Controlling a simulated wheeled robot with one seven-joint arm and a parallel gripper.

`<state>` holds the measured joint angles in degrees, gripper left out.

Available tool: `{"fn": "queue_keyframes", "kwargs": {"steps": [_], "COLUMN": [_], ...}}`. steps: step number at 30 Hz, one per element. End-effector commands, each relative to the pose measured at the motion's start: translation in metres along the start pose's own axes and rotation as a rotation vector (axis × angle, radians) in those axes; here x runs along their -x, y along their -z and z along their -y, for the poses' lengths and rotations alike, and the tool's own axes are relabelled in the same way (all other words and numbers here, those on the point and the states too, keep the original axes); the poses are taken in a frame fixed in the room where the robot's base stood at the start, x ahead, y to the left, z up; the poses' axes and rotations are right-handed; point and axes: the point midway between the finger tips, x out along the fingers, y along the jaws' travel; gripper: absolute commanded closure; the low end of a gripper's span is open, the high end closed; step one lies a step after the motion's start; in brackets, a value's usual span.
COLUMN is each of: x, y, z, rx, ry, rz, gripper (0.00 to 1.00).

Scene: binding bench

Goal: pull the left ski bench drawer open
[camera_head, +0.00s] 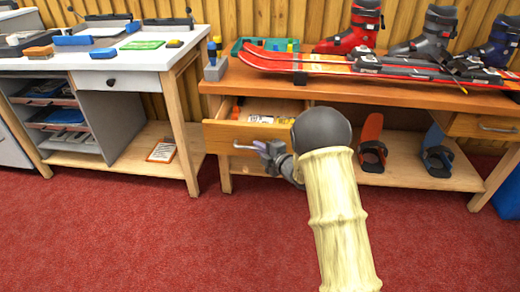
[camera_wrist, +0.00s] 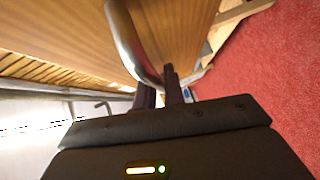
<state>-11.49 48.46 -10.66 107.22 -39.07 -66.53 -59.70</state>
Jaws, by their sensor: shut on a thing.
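The left ski bench drawer (camera_head: 222,137) is a wooden drawer under the left end of the ski bench (camera_head: 290,89). It stands partly open, and several small things show inside it. My gripper (camera_head: 262,150) is at the drawer front, with its fingers shut on the metal bar handle (camera_head: 243,146). In the wrist view the curved handle (camera_wrist: 130,45) runs down to my gripper's dark fingers (camera_wrist: 160,88), with the wooden drawer front (camera_wrist: 180,30) behind it. My forearm hides the right part of the drawer from the head view.
Red skis (camera_head: 330,64) and ski boots (camera_head: 362,25) lie on the bench top. A right drawer (camera_head: 485,127) is shut. A white-topped workbench (camera_head: 90,57) stands to the left. The red floor (camera_head: 150,235) in front is clear.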

Motion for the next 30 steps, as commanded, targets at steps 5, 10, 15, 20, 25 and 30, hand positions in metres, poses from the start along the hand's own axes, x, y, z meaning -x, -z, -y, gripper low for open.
{"fn": "queue_keyframes", "kwargs": {"steps": [5, 10, 15, 20, 25, 30], "x": [0.0, 0.0, 0.005, 0.024, 0.057, 0.091], "y": [-0.001, -0.001, -0.001, -0.001, -0.001, -0.001], "z": [0.001, 0.001, -0.001, -0.002, -0.002, -0.002], "rx": [-0.001, -0.001, -0.001, -0.002, -0.003, -0.003], "ry": [0.003, 0.001, 0.001, 0.002, 0.003, 0.002], "rz": [0.003, 0.002, 0.002, 0.004, 0.006, 0.006], "gripper": [0.8, 0.8, 0.8, 0.8, 0.8, 0.8]}}
